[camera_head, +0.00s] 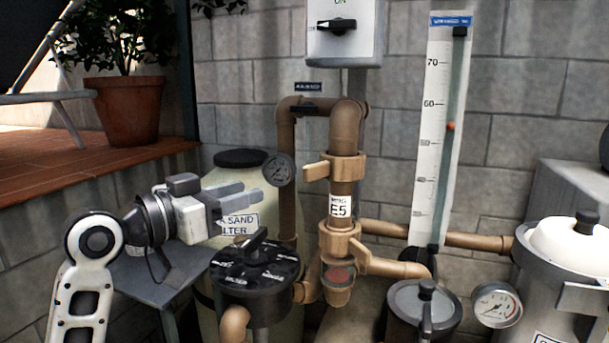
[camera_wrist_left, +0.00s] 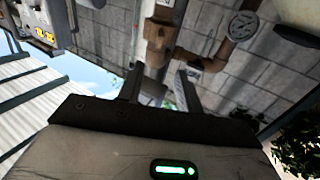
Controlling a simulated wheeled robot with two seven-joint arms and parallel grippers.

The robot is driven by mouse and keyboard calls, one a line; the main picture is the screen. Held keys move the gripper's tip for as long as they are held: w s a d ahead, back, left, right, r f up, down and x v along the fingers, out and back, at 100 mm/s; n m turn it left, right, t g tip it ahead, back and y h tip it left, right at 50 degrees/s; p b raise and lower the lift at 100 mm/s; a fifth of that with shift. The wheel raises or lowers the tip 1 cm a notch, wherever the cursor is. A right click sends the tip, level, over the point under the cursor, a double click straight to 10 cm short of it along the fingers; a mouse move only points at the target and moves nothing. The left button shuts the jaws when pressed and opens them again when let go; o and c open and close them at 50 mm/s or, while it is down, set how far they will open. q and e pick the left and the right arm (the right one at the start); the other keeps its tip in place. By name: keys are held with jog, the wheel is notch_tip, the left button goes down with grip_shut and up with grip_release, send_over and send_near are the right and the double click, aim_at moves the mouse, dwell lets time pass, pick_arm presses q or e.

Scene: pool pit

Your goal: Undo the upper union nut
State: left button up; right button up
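The upper union nut (camera_head: 345,167) is a tan ring with a lug (camera_head: 316,171) sticking out to the left, on the upright brown pipe above a white label (camera_head: 340,206). A second, lower union nut (camera_head: 340,243) sits below the label, with its lug to the lower right. My left gripper (camera_head: 251,190) is left of the pipe, fingers pointing right, apart from the nut. In the left wrist view its two fingers (camera_wrist_left: 160,88) stand apart with nothing between them; a brown pipe fitting (camera_wrist_left: 159,32) shows beyond. My right gripper is not in view.
A round gauge (camera_head: 279,169) and a second brown pipe (camera_head: 287,215) stand between my left gripper and the nut. A black multiport valve (camera_head: 256,278) is below the gripper. A switch box (camera_head: 345,32) hangs above; a flow scale (camera_head: 437,125) is to the right.

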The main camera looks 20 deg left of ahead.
aim_at(304, 175)
pick_arm(q)
jog(key=p+x, duration=0.2)
jog(key=x, duration=1.2)
jog(key=shift+w+d, duration=0.1)
jog(key=shift+w, duration=0.05)
grip_shut()
